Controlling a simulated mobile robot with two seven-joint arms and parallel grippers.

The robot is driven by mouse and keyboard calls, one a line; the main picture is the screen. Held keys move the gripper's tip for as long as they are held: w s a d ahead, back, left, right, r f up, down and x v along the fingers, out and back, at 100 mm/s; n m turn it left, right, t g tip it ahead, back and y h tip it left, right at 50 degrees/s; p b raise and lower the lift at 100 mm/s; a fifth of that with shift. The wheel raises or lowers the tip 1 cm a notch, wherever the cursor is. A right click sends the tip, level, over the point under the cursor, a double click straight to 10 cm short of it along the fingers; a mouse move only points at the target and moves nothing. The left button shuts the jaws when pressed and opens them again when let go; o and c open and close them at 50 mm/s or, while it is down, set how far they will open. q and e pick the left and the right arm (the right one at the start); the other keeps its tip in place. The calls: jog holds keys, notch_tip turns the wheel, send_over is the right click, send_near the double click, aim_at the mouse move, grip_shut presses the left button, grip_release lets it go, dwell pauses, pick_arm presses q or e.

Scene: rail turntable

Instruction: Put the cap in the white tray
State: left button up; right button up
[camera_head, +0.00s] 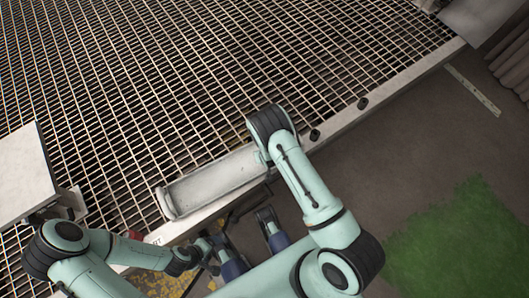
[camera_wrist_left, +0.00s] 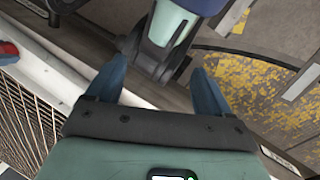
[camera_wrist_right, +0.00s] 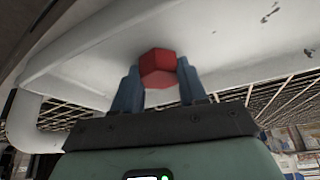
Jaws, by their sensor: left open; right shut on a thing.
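The cap (camera_wrist_right: 158,68) is a red hexagonal piece in the right wrist view. My right gripper (camera_wrist_right: 158,74) is shut on it, with a finger on each side. The white tray (camera_wrist_right: 225,35) fills the background behind the cap; I cannot tell whether they touch. In the head view the long white tray (camera_head: 215,183) lies along the near edge of the grating, and my right forearm hides its right end. The cap and right fingers are hidden there. My left gripper (camera_wrist_left: 158,72) is open and empty in the left wrist view, low beside the platform edge.
A metal grating (camera_head: 180,80) covers the platform. A pale box (camera_head: 25,170) stands at the left. Dark knobs (camera_head: 315,135) sit along the platform's pale edge. A small red part (camera_head: 133,234) shows near my left arm. Brown floor (camera_head: 420,140) and a green patch (camera_head: 465,235) lie at right.

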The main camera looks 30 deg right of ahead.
jog(key=o, duration=1.2)
jog(key=shift+c, duration=0.2)
pick_arm(q)
jog(key=shift+w, duration=0.1)
pick_arm(e)
jog(key=shift+r, duration=0.1)
jog(key=p+v, duration=0.3)
jog(key=v, duration=0.8)
pick_arm(q)
jog(key=shift+g, duration=0.4)
jog(key=s+r, duration=0.2)
jog(key=r, duration=0.1)
jog(key=shift+s+d, duration=0.3)
jog(key=shift+d, duration=0.1)
pick_arm(e)
jog(key=s+a+g+y, duration=0.2)
jog(key=s+a, duration=0.2)
jog(key=s, duration=0.7)
jog(key=s+a+m+g+y, duration=0.1)
jog(key=s+a+g+y, duration=0.2)
jog(key=s, duration=0.7)
jog(key=shift+s+a+f, duration=0.25)
jog(key=shift+s+a, duration=0.15)
jog(key=shift+a, duration=0.65)
pick_arm(q)
jog(key=shift+r, duration=0.15)
pick_arm(e)
jog(key=shift+r, duration=0.15)
